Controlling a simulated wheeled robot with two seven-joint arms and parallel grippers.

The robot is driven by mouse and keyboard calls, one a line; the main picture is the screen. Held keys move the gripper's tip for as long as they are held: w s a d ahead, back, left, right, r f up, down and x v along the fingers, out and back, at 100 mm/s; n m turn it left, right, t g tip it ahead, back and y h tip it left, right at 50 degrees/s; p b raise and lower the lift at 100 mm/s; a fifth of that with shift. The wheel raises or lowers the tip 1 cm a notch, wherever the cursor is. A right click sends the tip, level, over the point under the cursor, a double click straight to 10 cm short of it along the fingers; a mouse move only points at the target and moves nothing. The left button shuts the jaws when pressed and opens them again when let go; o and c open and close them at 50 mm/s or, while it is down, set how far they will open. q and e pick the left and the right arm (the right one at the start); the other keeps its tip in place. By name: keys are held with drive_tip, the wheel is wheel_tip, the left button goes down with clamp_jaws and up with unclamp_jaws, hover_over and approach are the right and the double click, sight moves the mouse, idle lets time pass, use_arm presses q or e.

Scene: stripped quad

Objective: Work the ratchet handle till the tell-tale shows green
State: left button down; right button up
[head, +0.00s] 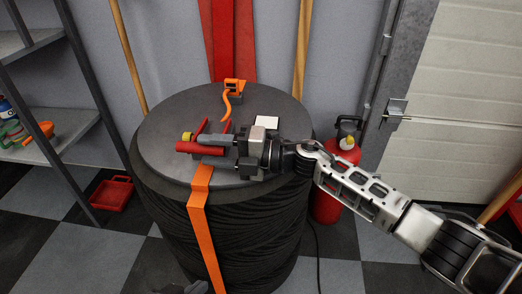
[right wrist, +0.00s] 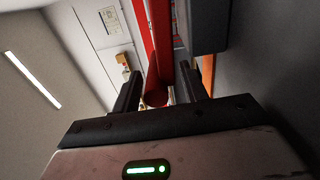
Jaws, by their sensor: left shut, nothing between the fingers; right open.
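The ratchet (head: 211,139) sits on the dark lid of a drum, on an orange strap (head: 203,215). Its red handle (head: 192,148) points left in the head view. A small yellow round piece (head: 187,136) shows beside it; I cannot tell whether this is the tell-tale, and no green shows on the ratchet. My right gripper (head: 222,150) is open at the handle. In the right wrist view the red bar (right wrist: 154,98) lies between the two spread fingers (right wrist: 158,92). My left gripper (head: 185,288) shows only partly, low at the bottom edge, shut and empty.
An orange hook (head: 232,92) and a white card (head: 266,121) lie on the lid (head: 165,115).

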use_arm(q)
drive_tip(key=shift+a+r+t+p, duration=0.15)
drive_tip(key=shift+r+t+p, duration=0.2)
drive_tip(key=shift+r, duration=0.45)
use_arm(e)
drive_tip(key=v, duration=1.5)
drive_tip(key=shift+d, duration=0.3)
